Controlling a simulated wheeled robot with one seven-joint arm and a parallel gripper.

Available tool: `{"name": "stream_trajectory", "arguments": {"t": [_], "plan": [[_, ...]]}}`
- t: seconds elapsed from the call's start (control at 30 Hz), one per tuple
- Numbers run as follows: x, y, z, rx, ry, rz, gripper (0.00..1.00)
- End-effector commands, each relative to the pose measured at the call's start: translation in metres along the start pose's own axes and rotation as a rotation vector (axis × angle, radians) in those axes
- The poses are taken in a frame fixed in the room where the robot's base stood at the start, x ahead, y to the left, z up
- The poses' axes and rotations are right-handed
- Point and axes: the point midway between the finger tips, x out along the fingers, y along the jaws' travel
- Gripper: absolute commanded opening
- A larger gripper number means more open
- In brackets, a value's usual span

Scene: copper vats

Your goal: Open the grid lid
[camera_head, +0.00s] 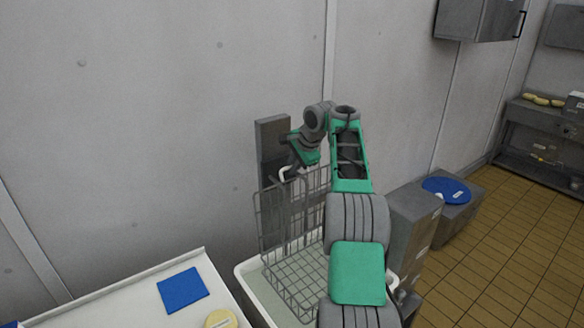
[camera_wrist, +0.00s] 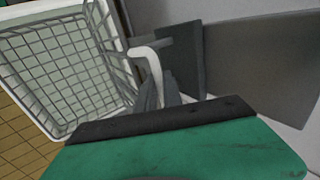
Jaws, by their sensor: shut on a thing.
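The grid lid (camera_head: 270,222) is a grey wire grid standing raised, close to upright, at the back of a white-rimmed tub (camera_head: 246,290). A white handle (camera_head: 288,172) sits near its top edge. My gripper (camera_head: 284,167) is at this handle, shut on it. In the wrist view, the dark fingers of my gripper (camera_wrist: 150,92) meet the curved white handle (camera_wrist: 149,58). The wire lid (camera_wrist: 120,50) shows beside it, and the tub's white rim (camera_wrist: 22,110) lies at left. My arm hides the tub's right part in the head view.
A grey panel (camera_head: 272,135) stands against the wall behind the lid. A white table (camera_head: 120,300) with a blue square (camera_head: 183,290) and a yellowish round thing (camera_head: 221,319) is at left. Grey boxes (camera_head: 412,222) and a blue disc (camera_head: 446,190) are at right. Tiled floor is open beyond.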

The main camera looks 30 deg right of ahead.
Motion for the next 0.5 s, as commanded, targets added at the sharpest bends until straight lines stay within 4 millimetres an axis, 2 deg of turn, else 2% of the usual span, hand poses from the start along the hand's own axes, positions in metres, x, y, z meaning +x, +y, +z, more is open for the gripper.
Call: {"name": "stream_trajectory", "arguments": {"t": [0.03, 0.07, 0.3, 0.5], "plan": [[-0.0007, 0.0003, -0.0015, 0.001, 0.002, -0.001, 0.00], [-0.0006, 0.0003, -0.0015, 0.001, 0.002, -0.001, 0.11], [0.0000, 0.0001, -0.0001, 0.000, 0.000, 0.000, 0.31], [0.0006, 0.0003, 0.0004, -0.001, -0.001, 0.000, 0.32]]}}
